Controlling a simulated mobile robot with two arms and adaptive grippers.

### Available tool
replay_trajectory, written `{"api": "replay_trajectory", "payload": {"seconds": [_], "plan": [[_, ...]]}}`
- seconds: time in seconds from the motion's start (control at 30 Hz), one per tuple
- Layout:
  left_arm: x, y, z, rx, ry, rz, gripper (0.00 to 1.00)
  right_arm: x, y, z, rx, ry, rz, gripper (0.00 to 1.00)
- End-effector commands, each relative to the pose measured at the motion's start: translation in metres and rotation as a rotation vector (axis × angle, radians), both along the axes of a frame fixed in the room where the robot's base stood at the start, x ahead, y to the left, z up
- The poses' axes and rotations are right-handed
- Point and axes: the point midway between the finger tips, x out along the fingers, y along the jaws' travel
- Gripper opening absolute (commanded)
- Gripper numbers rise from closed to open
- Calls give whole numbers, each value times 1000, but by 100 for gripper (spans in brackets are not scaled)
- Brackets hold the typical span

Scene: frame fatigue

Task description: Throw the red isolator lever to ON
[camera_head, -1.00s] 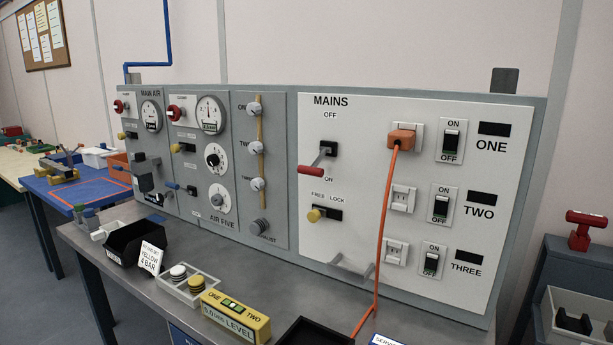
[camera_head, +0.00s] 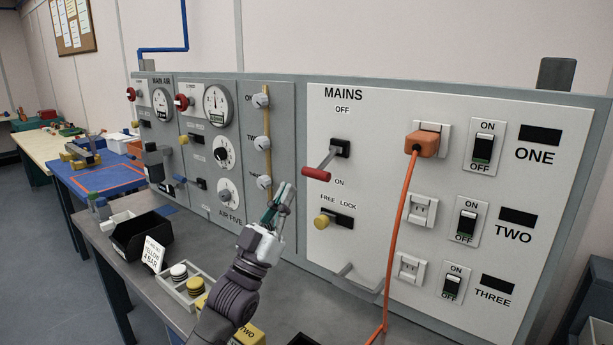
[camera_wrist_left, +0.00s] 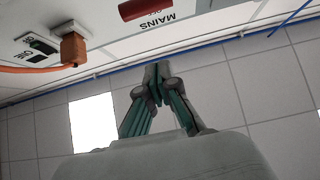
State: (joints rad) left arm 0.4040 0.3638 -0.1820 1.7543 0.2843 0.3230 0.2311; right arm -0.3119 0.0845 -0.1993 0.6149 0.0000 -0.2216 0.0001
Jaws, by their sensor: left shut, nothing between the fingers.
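The isolator lever has a red grip (camera_head: 316,174) on a grey arm that juts out from a black slot on the white MAINS panel (camera_head: 365,110). OFF is printed above the slot and ON below it. The red grip also shows at the top edge of the left wrist view (camera_wrist_left: 147,8), where the panel lettering is upside down. My left gripper (camera_head: 285,188) is shut and empty, left of the red grip and apart from it in the head view. Its closed fingertips show in the wrist view (camera_wrist_left: 157,78). My right gripper is out of view.
A yellow knob (camera_head: 322,221) marked FREE/LOCK is below the lever. An orange plug (camera_head: 422,144) with a hanging cord is to the right. Gauges and knobs fill the grey panels at left. A black bin (camera_head: 140,240) and a tray of discs stand on the bench.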

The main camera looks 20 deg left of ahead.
Motion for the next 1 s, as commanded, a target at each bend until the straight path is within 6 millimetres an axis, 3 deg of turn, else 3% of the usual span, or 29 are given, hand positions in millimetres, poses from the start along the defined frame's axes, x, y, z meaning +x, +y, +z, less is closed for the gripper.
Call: {"api": "replay_trajectory", "payload": {"seconds": [0.03,0.2,0.3,0.5,1.0], "plan": [[8,-3,13,-1,-2,0,0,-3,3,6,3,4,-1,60],[30,-11,38,0,-1,0,0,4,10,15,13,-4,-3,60],[45,-16,22,1,6,1,0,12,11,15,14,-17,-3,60],[58,-21,13,0,3,1,0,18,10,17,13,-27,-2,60],[61,-22,4,1,3,1,0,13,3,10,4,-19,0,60]]}}
